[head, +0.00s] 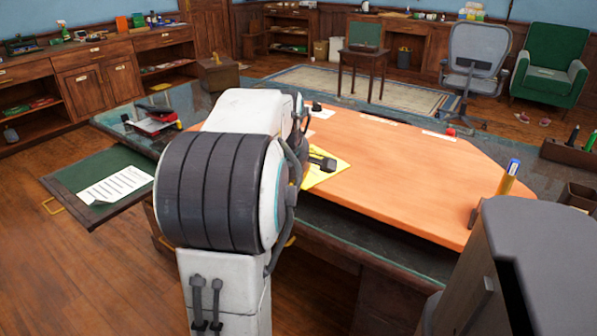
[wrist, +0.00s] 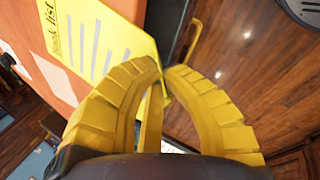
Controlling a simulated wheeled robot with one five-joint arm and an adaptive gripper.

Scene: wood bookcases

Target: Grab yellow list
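The yellow list (head: 327,171) lies at the near edge of the orange desk top in the head view, partly hidden by my arm. In the wrist view the yellow list (wrist: 108,38) fills the upper middle, with printed words and grey lines; its lower right corner reaches my fingertips. My gripper (wrist: 163,69) has two yellow ribbed fingers whose tips come together at that corner, and it looks shut on the paper.
The orange desk top (head: 420,180) bears a pen holder (head: 508,177) at the right. A green pull-out board (head: 70,178) with a white sheet (head: 116,184) juts out at the left. A red-and-black stapler-like object (head: 156,118) stands at the back left. Wood floor lies in front.

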